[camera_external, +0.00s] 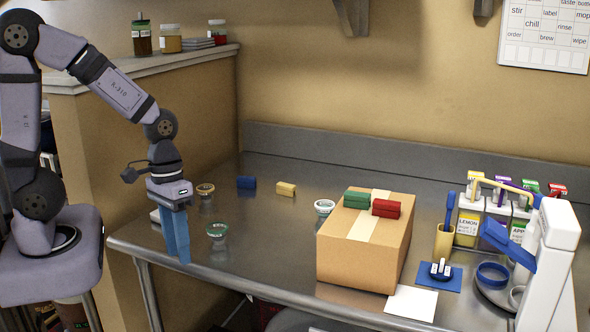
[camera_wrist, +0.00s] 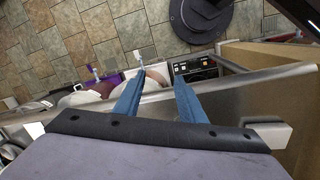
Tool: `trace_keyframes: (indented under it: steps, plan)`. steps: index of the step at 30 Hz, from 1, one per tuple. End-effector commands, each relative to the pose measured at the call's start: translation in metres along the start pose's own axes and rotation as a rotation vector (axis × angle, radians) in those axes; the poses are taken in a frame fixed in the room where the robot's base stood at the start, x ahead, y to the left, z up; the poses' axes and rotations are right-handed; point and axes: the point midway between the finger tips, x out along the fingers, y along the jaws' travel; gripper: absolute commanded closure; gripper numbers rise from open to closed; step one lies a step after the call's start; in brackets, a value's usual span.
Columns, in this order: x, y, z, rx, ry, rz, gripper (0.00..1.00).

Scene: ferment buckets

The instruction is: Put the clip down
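No clip shows between my fingers in either view. The small blocks that look like clips are a blue one (camera_external: 246,182) and a yellow one (camera_external: 286,189) on the metal table, and a green one (camera_external: 357,198) and a red one (camera_external: 387,208) on top of the cardboard box (camera_external: 365,250). My gripper (camera_external: 179,258) points down by the table's front left edge, well left of these blocks. In the wrist view my two blue fingers (camera_wrist: 160,78) stand apart with an empty gap. Whether the fingertips are over the table or just in front of it is hard to tell.
Small jars with a green lid (camera_external: 217,231), a tan lid (camera_external: 206,190) and a pale lid (camera_external: 324,206) stand on the metal table (camera_external: 270,255). Bottles, a blue mat (camera_external: 440,277) and a white device (camera_external: 548,260) crowd the right end. Bare table lies left of the box.

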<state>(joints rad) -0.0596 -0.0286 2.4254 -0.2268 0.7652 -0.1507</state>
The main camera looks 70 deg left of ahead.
Motion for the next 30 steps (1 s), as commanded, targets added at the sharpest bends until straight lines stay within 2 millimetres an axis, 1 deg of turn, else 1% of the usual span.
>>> trace_keyframes:
  steps: [1,3,6,10,19,20,21,23,24,30]
  plan:
    - [0.001,-0.009,0.009,0.100,0.011,-0.040,0.63]
    - [0.003,-0.021,0.017,0.217,0.020,-0.089,0.63]
    - [0.004,-0.032,0.024,0.324,0.026,-0.133,0.63]
    - [0.004,-0.036,0.026,0.378,0.029,-0.154,0.63]
    - [0.004,-0.037,0.026,0.377,0.028,-0.155,0.63]
    - [0.004,-0.037,0.026,0.376,0.028,-0.155,0.61]
    - [0.004,-0.037,0.026,0.376,0.028,-0.155,0.51]
    - [0.004,-0.037,0.026,0.375,0.028,-0.154,0.37]
    - [0.004,-0.037,0.026,0.375,0.028,-0.154,0.31]
    - [0.004,-0.037,0.026,0.374,0.028,-0.154,0.31]
